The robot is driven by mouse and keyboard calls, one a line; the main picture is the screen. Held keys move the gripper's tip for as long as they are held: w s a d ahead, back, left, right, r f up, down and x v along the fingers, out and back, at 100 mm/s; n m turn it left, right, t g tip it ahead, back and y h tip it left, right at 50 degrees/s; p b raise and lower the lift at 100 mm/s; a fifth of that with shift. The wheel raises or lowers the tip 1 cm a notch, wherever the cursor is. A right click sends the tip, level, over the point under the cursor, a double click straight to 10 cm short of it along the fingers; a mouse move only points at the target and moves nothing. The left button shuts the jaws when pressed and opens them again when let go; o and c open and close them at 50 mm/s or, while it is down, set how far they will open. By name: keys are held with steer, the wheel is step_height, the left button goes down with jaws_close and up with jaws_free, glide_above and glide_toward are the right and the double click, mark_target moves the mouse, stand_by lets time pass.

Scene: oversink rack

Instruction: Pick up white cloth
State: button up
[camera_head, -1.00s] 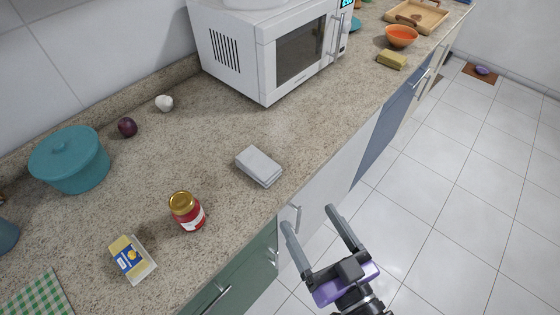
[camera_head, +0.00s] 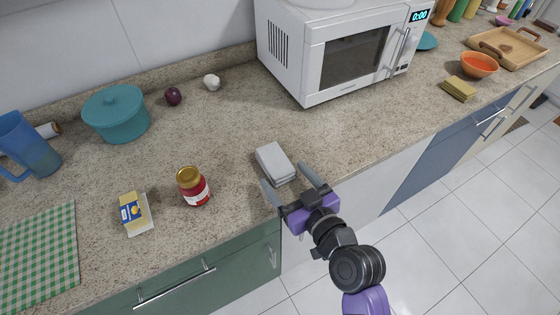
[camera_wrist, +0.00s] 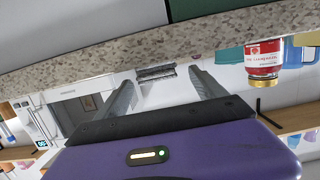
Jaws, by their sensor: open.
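The white cloth (camera_head: 273,160), a folded light grey-white stack, lies on the speckled counter (camera_head: 235,145) near its front edge. In the wrist view, which is upside down, the cloth (camera_wrist: 156,73) shows edge-on between the two fingers. My gripper (camera_head: 284,173) is open and empty at the counter's front edge, its fingers pointing toward the cloth. In the head view the fingertips appear one on each side of the cloth's near end. I cannot tell whether they touch it.
A red jar with a gold lid (camera_head: 193,187) stands left of the cloth, with a butter pack (camera_head: 133,212) beyond it. The white microwave (camera_head: 335,50) is behind to the right. A teal pot (camera_head: 117,113) stands at the back left. The counter right of the cloth is clear.

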mark_target(279, 165)
steer(key=x, duration=0.2)
steer(key=p+x, duration=0.1)
steer(key=x, duration=0.1)
steer(key=p+x, duration=0.1)
steer(key=x, duration=0.1)
steer(key=shift+w+a+r, duration=0.1)
steer(key=shift+w+r, duration=0.15)
steer(key=shift+w, duration=0.15)
steer(key=c, duration=1.4)
